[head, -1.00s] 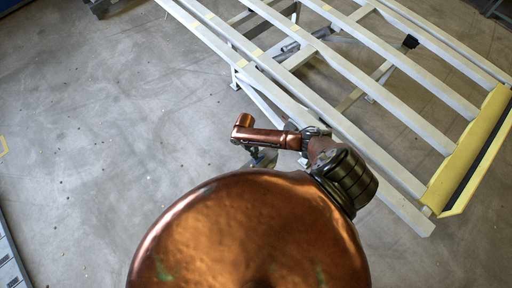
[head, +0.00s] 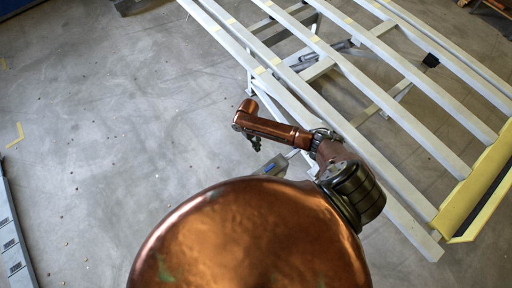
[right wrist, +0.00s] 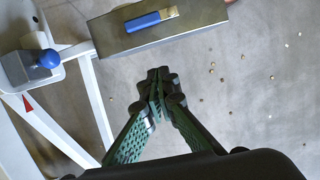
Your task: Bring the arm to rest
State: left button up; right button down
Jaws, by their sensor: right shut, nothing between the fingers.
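My right arm, copper-coloured, reaches out past my large copper body in the head view. My right gripper (head: 256,143) hangs small and dark under its end. In the right wrist view my right gripper (right wrist: 160,80) has its green perforated fingers together at the tips, shut and empty. Its tips show just below a grey box (right wrist: 130,37) with a blue-and-tan part on its face; I cannot tell how far apart they are. In the head view the grey box (head: 272,167) is partly hidden by my body. My left gripper is not in view.
The white tilting frame (head: 340,68) with long slats fills the right side, with a yellow edge (head: 478,185) at its end. A blue ball knob (right wrist: 49,59) sits beside white legs. Open concrete floor (head: 120,120) lies left; a grey-blue rack (head: 12,235) stands far left.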

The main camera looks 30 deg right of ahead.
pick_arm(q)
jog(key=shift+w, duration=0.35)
pick_arm(e)
jog(key=shift+s+r, duration=0.1)
jog(key=shift+r, duration=0.2)
